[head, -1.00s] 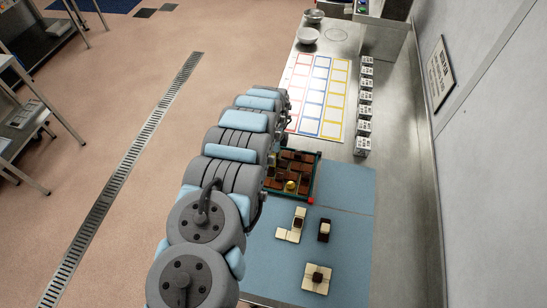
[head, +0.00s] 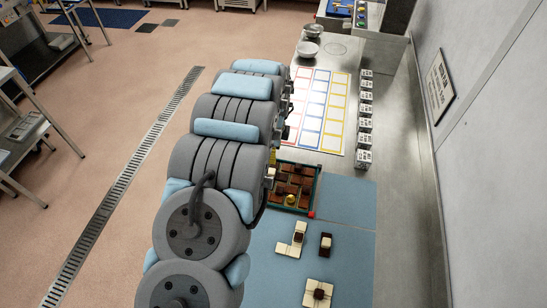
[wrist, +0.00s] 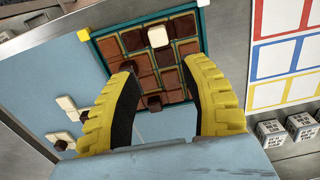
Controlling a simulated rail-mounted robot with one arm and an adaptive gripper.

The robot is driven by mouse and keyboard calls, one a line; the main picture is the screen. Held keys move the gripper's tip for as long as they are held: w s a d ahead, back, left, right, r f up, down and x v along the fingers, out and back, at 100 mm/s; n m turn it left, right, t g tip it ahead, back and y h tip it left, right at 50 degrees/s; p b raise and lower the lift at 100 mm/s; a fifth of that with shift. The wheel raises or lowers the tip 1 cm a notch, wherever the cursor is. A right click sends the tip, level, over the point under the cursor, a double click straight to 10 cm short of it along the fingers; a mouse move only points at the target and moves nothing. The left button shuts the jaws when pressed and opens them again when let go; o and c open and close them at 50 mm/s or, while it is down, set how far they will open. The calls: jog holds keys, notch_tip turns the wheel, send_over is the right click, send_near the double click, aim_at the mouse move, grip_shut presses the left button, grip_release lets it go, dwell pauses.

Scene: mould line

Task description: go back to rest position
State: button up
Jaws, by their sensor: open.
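My gripper (wrist: 160,68) shows in the wrist view with its two yellow ribbed fingers spread apart and nothing between them. It hangs above the framed tray and the blue mat, apart from them. The tray (head: 314,198), with a dark green frame and brown tiles, lies at the far edge of the blue mat (head: 346,206). In the wrist view the tray (wrist: 205,50) holds brown tiles, a cream piece (wrist: 158,36) and raised dark pieces.
Cream and brown pieces (head: 319,291) lie on the mat. A sheet with coloured grids (head: 320,110), a row of white labelled cubes (head: 364,124) and bowls (head: 308,50) stand further along the steel bench. A wall (head: 490,150) bounds the right. Open floor (head: 130,235) lies left.

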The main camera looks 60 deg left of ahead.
jog(key=shift+r, duration=0.45)
dwell(0.4)
